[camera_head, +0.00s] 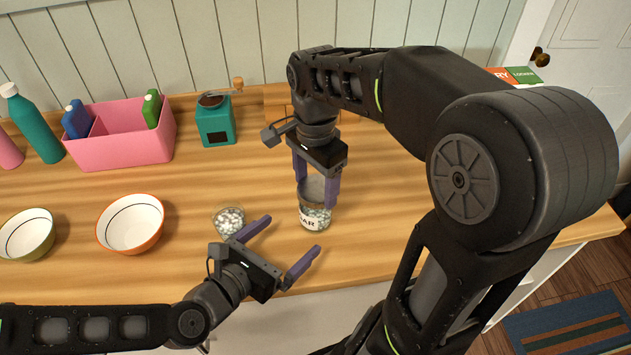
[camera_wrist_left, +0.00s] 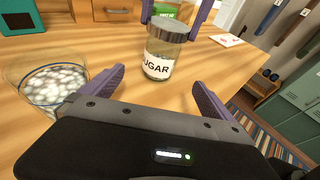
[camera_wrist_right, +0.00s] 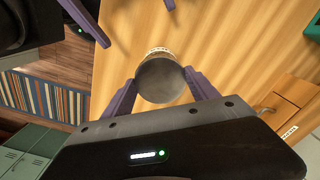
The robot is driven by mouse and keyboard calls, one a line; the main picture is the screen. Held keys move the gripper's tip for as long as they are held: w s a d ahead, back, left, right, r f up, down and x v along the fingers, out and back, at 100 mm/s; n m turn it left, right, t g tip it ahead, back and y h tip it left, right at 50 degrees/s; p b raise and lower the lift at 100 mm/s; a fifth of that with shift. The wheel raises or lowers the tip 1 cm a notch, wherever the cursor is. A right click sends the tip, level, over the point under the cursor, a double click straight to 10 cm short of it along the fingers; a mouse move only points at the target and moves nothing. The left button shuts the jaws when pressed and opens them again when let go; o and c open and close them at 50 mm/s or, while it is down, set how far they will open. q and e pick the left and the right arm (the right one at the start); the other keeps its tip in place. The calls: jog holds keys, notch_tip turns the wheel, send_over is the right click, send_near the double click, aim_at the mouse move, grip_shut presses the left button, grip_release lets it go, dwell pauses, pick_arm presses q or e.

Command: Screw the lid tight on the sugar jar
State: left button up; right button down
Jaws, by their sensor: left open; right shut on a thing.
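The sugar jar (camera_head: 314,217) is clear glass with a white label and stands upright on the wooden counter. Its grey lid (camera_wrist_left: 170,29) sits on top of the jar; I cannot tell how tight it is. My right gripper (camera_head: 317,186) points down from above and is shut on the lid, which also shows between its fingers in the right wrist view (camera_wrist_right: 161,80). My left gripper (camera_head: 291,238) is open and empty at the counter's front edge. Its fingers point toward the jar, which stands beyond the fingertips in the left wrist view (camera_wrist_left: 158,62).
A glass bowl of pale pebbles (camera_head: 229,221) stands close to the left gripper's left finger. An orange-rimmed bowl (camera_head: 130,224) and a green-rimmed bowl (camera_head: 27,235) stand further left. A teal grinder (camera_head: 215,124) and a pink caddy (camera_head: 120,150) stand at the back.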

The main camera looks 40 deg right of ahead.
aim_at(306, 223)
pick_arm(q)
jog(key=shift+x, duration=5)
jog(key=shift+w, duration=0.1)
jog(key=shift+c, duration=0.5)
grip_shut()
jog(key=shift+a+f, duration=0.15)
jog(key=shift+f, duration=0.2)
pick_arm(e)
jog(key=shift+a, duration=0.1)
